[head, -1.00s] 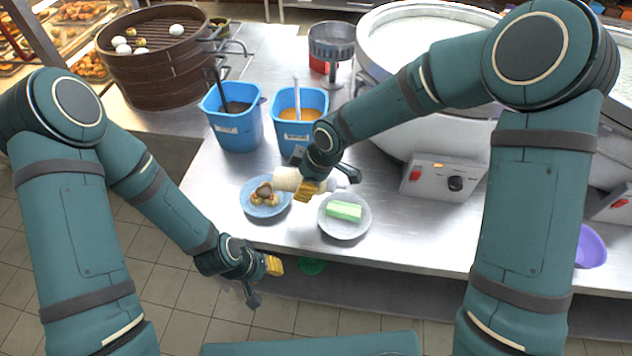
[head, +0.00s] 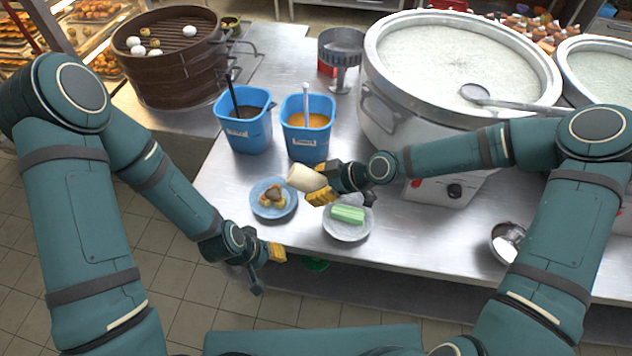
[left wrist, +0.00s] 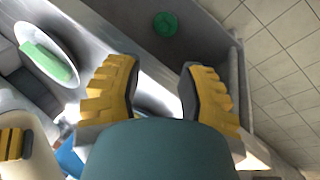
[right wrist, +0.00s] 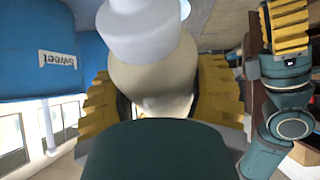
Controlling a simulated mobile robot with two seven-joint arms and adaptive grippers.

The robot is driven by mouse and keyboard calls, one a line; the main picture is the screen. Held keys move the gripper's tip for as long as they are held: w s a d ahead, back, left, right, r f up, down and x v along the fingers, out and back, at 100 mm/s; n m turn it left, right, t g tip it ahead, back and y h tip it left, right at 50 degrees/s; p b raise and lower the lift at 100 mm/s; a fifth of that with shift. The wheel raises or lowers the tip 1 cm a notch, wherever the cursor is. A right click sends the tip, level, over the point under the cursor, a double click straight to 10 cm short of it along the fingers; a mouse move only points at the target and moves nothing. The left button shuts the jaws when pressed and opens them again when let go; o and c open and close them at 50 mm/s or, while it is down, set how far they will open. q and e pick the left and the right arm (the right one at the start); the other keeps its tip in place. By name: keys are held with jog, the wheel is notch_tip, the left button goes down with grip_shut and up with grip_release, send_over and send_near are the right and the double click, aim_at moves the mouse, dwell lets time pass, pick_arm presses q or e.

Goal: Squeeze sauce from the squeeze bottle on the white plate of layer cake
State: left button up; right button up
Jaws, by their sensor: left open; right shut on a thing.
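The squeeze bottle (head: 305,178) is cream-coloured and lies tilted, close to level, in my right gripper (head: 322,190). Its cream body and white cap (right wrist: 140,30) show in the right wrist view, between the yellow finger pads. The white plate (head: 347,236) with green layer cake (head: 347,214) is on the steel counter, just below and right of the bottle; both also show in the left wrist view, cake (left wrist: 48,63). The bottle's tip is hidden in the head view. My left gripper (head: 268,258) is open and empty by the counter's front edge.
A blue plate (head: 258,210) with brown food stands left of the white plate. Two blue sauce tubs (head: 244,135) (head: 307,142) stand behind. A large pot (head: 390,120) is at the back right, a steel bowl (head: 508,240) at right. The counter (head: 420,240) between is clear.

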jog(key=shift+d+t+y+b, duration=0.35)
jog(key=shift+d+y, duration=0.2)
jog(key=shift+y, duration=0.35)
jog(key=shift+s+d+b, duration=0.1)
jog(key=shift+b, duration=0.4)
jog(key=shift+d+y+b, duration=0.2)
jog(key=shift+y+b, duration=0.15)
jog(key=shift+y, duration=0.05)
jog(key=y+b, duration=0.1)
jog(key=b, duration=0.1)
jog(key=d+y+b, duration=0.1)
jog(key=b, duration=0.2)
jog(key=d+t+y+b, duration=0.1)
jog(key=b, duration=0.2)
jog(key=shift+s+d+r+y, duration=0.1)
jog(key=shift+s+r+y, duration=0.2)
jog(key=shift+y, duration=0.1)
pick_arm(q)
notch_tip(320, 180, down, 12)
jog(key=s+b, duration=0.1)
jog(key=shift+s+d+g, duration=0.25)
jog(key=shift+s+g, duration=0.05)
jog(key=shift+s, duration=0.1)
pick_arm(e)
jog(key=shift+d+r+y, duration=0.2)
jog(key=shift+r+y, duration=0.05)
jog(key=shift+y, duration=0.05)
jog(key=shift+o, duration=1.2)
jog(key=c, duration=0.6)
jog(key=shift+c, duration=0.2)
